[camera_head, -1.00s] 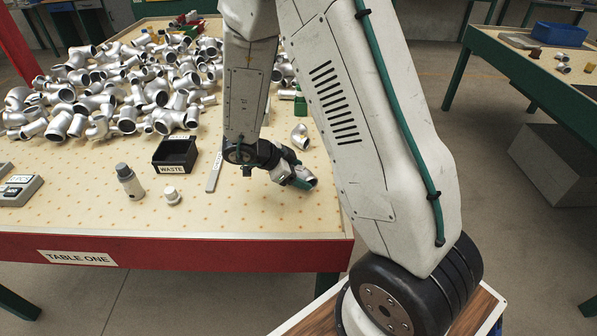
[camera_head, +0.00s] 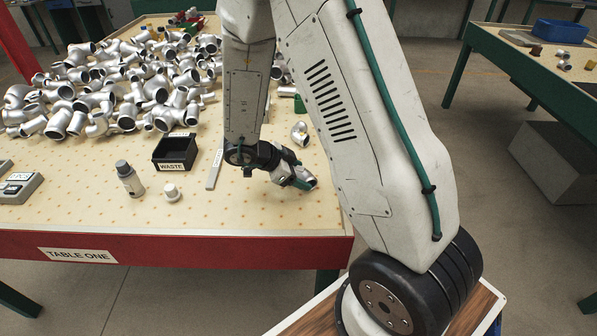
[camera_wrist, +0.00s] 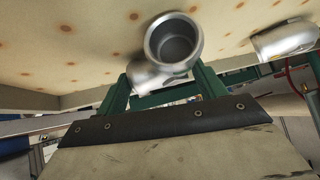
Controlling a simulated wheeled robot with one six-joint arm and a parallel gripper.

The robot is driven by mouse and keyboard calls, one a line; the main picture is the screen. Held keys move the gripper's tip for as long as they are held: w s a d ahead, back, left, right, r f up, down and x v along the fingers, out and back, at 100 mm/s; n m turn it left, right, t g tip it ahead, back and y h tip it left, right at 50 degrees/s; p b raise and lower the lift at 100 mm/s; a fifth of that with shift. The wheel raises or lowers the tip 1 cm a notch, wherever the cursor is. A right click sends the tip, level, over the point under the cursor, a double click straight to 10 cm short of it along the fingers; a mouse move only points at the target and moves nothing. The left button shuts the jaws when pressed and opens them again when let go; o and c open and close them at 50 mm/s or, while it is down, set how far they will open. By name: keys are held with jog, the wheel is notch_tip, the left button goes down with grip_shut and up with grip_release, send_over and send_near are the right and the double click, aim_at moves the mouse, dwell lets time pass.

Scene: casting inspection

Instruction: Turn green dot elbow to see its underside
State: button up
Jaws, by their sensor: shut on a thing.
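My gripper (camera_head: 302,182) is low over the front right of table one, with its green fingers also in the wrist view (camera_wrist: 163,88). It is shut on a silver pipe elbow (camera_wrist: 172,50), whose round open end faces the wrist camera. The held elbow (camera_head: 308,177) is small and partly covered by the fingers in the head view. I cannot make out a green dot on it. A second silver elbow (camera_head: 299,133) lies on the table behind my gripper and shows at the right of the wrist view (camera_wrist: 285,39).
A large heap of silver elbows (camera_head: 130,85) covers the back left of table one (camera_head: 230,218). The front strip is clear.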

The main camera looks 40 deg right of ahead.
jog(key=o, duration=1.7)
jog(key=v, duration=0.7)
jog(key=shift+a+r, duration=0.25)
jog(key=shift+a, duration=0.05)
jog(key=shift+w, duration=0.1)
